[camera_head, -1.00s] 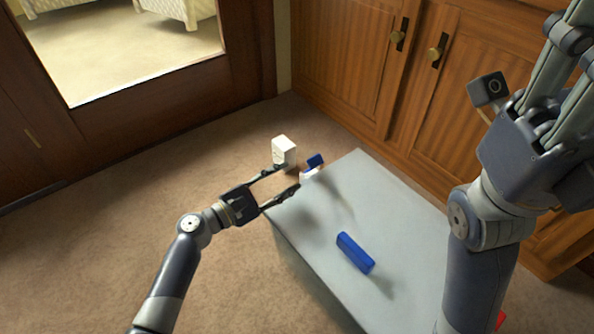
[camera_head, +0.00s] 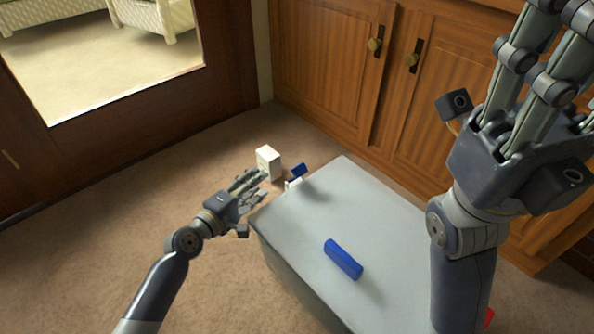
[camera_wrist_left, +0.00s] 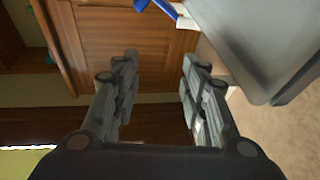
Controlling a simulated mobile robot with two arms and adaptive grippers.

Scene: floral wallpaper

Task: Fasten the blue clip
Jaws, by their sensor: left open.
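A small blue piece (camera_head: 299,170) stands tilted up from a white base (camera_head: 293,184) at the far left corner of the grey box (camera_head: 320,205). In the left wrist view the blue piece (camera_wrist_left: 161,7) sticks up at the box edge, partly cut off by the frame. A separate blue bar (camera_head: 343,259) lies on the box top. I cannot tell for sure which is the clip. My left gripper (camera_head: 256,183) is open and empty, left of the blue piece and apart from it. My right gripper (camera_head: 535,55) is raised at the right, its fingertips out of frame.
A white block (camera_head: 268,162) is just beyond my left fingers. Wooden cabinets (camera_head: 330,70) with knobs stand behind the box. A wooden door with a glass pane (camera_head: 100,70) is at the left.

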